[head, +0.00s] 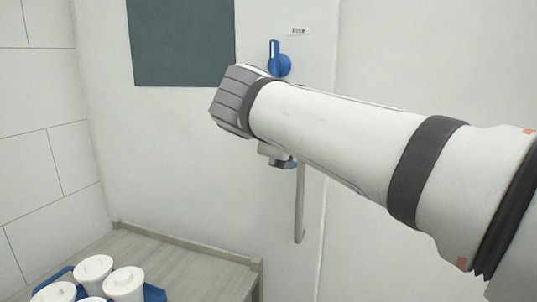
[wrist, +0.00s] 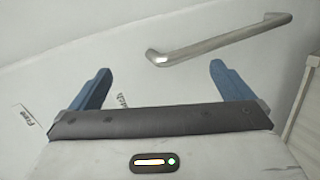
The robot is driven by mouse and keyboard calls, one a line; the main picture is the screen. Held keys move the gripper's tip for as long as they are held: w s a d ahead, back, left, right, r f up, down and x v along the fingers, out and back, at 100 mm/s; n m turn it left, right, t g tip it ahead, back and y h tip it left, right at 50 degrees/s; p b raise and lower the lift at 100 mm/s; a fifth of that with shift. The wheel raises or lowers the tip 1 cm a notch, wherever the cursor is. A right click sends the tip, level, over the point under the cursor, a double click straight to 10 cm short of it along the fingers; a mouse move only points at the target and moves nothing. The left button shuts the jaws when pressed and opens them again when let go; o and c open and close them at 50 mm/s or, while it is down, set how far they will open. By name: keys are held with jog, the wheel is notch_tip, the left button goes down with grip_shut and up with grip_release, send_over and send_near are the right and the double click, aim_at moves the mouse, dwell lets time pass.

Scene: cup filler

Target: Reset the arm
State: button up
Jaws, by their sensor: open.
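My gripper (wrist: 160,68) shows in the wrist view with its two blue fingers spread wide apart. Nothing is held between them. A grey bar handle (wrist: 215,40) lies beyond the fingertips in that view, and I see no finger closed on it. In the head view my white arm reaches in from the right, up to the pale wall.
A dark panel (head: 181,42) is at upper left. A wooden counter (head: 190,262) at lower left bears several white lidded cups (head: 124,283) on a blue tray (head: 153,292).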

jog(key=s+d+f+m+g+y+p, duration=0.1)
jog(key=s+d+f+m+g+p, duration=0.15)
jog(key=s+d+f, duration=0.4)
jog(key=s+d+f+m+g+y+p, duration=0.1)
jog(key=d+f+m+g+p, duration=0.2)
jog(key=f, duration=0.6)
jog(key=s+f+m+g+y+p, duration=0.1)
jog(key=s+f+m+g+y, duration=0.2)
jog(key=s+f+m, duration=0.3)
jog(key=s+f+g, duration=0.1)
jog(key=s+f, duration=0.3)
jog(key=s, duration=0.1)
jog(key=shift+s+d+y+p, duration=0.25)
jog(key=shift+y+p, duration=0.05)
jog(key=shift+f+m, duration=0.1)
jog(key=shift+m, duration=0.15)
